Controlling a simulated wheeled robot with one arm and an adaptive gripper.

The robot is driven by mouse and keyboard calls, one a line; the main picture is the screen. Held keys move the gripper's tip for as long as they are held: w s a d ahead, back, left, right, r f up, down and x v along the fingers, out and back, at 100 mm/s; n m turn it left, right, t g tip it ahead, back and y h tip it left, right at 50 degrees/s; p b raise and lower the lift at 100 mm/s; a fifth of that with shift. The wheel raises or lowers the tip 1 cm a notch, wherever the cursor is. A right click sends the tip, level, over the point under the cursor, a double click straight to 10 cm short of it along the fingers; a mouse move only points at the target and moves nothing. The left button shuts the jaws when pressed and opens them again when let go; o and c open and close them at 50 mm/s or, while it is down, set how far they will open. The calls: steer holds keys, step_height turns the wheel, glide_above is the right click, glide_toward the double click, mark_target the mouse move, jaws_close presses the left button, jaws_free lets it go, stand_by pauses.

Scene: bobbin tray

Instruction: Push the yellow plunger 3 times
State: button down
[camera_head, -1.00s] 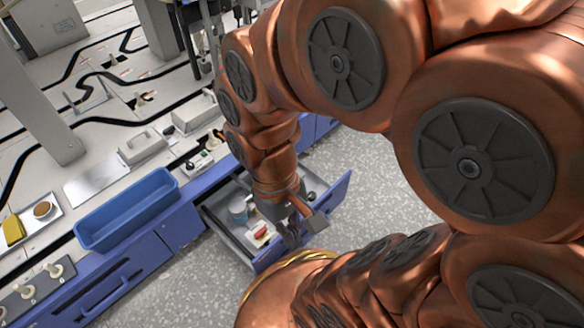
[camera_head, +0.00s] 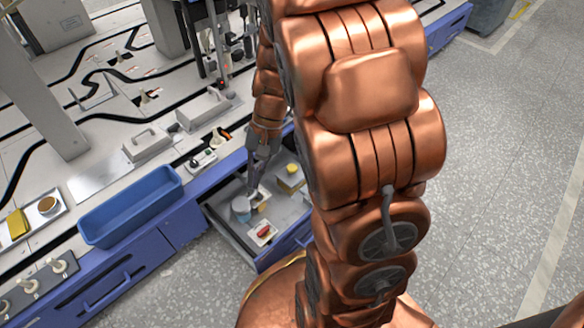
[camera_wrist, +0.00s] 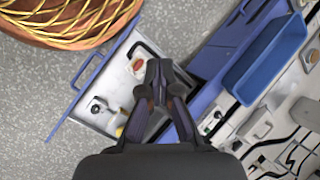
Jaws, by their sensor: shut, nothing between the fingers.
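The yellow plunger (camera_head: 291,169) stands upright on a pale block in the right part of the open drawer (camera_head: 218,226) in the head view. In the wrist view, a small yellow patch (camera_wrist: 120,132), probably the plunger, shows beside my left finger, partly covered. My gripper (camera_head: 252,188) is shut and empty, pointing down over the middle of the drawer, left of the plunger and apart from it. In the wrist view the fingertips (camera_wrist: 157,74) are together. I cannot tell how high they are above the drawer floor.
A light-blue round container (camera_head: 241,207) and a red switch on a white base (camera_head: 264,231) share the drawer. A dark round knob (camera_wrist: 96,108) shows in the wrist view. A blue bin (camera_head: 130,212) and a tray with a yellow block (camera_head: 17,223) are on the bench at left.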

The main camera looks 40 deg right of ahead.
steer(key=w+d+f+m+t+y, duration=0.2)
steer(key=w+d+f+m+t, duration=0.25)
steer(key=w+d+f, duration=0.6)
steer(key=m+t, duration=0.3)
steer(key=m, duration=0.3)
glide_above(294, 168)
step_height(294, 168, down, 9)
steer(key=shift+n, duration=0.25)
steer(key=shift+f+b, duration=1.85)
steer(key=shift+f, duration=2.45)
steer(key=shift+w+f, duration=0.1)
steer(key=shift+f, duration=0.05)
steer(key=shift+f, duration=0.3)
